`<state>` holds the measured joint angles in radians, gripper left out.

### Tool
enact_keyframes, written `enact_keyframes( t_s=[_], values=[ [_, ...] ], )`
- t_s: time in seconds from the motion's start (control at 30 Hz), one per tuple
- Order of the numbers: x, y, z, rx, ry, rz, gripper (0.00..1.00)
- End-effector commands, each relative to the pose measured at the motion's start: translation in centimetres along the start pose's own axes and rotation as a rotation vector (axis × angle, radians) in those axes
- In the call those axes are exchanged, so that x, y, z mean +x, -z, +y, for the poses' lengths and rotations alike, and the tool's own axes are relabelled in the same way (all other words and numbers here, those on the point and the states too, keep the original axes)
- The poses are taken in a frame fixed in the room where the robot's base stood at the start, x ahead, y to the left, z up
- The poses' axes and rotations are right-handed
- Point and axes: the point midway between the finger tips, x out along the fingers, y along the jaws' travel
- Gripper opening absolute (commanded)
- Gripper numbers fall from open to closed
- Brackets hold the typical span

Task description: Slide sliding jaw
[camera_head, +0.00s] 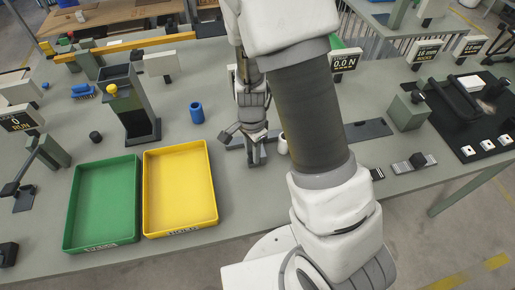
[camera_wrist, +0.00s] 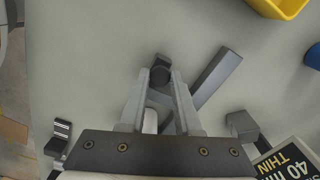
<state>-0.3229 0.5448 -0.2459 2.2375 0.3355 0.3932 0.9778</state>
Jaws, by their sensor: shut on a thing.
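My gripper (camera_head: 254,148) reaches down to a small grey fixture near the front of the bench in the head view, right of the yellow tray. In the wrist view my gripper (camera_wrist: 163,80) has its two grey fingers close together on a small dark piece, the sliding jaw (camera_wrist: 160,68), between the fingertips. A dark flat bar (camera_wrist: 217,77) runs diagonally beside the right finger. The fingers hide much of the fixture, and my arm covers part of it in the head view.
A green tray (camera_head: 73,214) and a yellow tray (camera_head: 209,190) stand left of my gripper. A blue cylinder (camera_head: 197,112) and a dark hopper (camera_head: 140,128) stand behind them. A black board (camera_head: 459,139) lies at the right. A sign (camera_wrist: 283,163) is close at lower right.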

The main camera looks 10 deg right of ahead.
Motion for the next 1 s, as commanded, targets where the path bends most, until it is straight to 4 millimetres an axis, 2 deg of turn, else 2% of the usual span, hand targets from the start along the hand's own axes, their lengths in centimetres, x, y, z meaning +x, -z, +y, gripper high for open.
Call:
enact_keyframes(
  t_s=[0.1, 0.13, 0.27, 0.3, 0.67, 0.83, 1.0],
  values=[
    [-0.1, 0.1, -0.1, 0.001, 0.004, 0.001, 0.0],
    [-0.1, 0.1, -0.1, 0.001, 0.004, 0.001, 0.35],
    [-0.1, 0.1, -0.1, 0.001, 0.003, 0.001, 0.59],
    [-0.1, 0.1, -0.1, 0.001, 0.002, 0.001, 0.62],
    [-0.6, 0.0, -0.1, -0.001, 0.003, 0.001, 0.62],
    [-3.4, 0.0, -0.1, -0.003, 0.006, 0.001, 0.62],
    [-7.6, 0.0, -0.2, -0.002, 0.007, 0.001, 0.62]
  ],
)
